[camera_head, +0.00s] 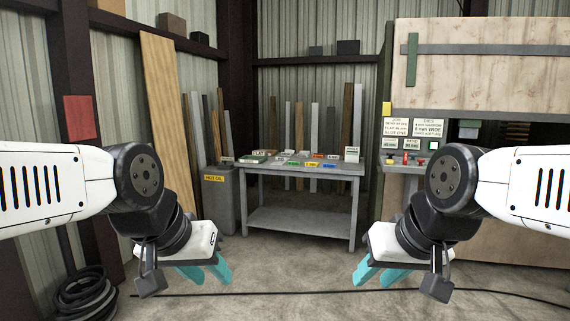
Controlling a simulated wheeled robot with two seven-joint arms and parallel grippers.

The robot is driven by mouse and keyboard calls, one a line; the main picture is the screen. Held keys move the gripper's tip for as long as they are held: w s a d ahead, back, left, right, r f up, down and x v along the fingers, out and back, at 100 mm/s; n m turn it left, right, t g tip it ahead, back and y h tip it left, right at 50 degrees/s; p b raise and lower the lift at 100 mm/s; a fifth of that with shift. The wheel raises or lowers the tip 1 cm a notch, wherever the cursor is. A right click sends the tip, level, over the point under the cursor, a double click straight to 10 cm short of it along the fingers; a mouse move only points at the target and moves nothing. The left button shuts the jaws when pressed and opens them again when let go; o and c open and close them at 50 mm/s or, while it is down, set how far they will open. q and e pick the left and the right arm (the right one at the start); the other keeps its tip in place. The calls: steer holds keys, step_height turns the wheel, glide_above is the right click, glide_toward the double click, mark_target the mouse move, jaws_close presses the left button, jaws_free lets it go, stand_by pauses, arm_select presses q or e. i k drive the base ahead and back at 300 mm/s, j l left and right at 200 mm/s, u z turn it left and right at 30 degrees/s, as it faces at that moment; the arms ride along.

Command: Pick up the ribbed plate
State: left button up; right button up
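A grey metal table (301,228) stands ahead against the far wall, with several small labelled pieces on top. They are too small to tell which one is the ribbed plate.
A grey bin (219,200) labelled HOT OIL stands left of the table. A large machine (480,70) with printed signs (413,128) and buttons stands at right. A coiled black hose (84,293) lies at lower left, and a cable (300,292) crosses the floor. Open floor lies before the table.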

mark_target(283, 159)
steer(key=z, duration=1.25)
steer(key=u, duration=1.35)
steer(key=i+l+z, duration=1.1)
steer(key=i+z, duration=0.5)
steer(key=i, duration=2.1)
steer(key=i+l, duration=0.15)
steer(key=i, duration=0.9)
steer(key=j+u, duration=0.05)
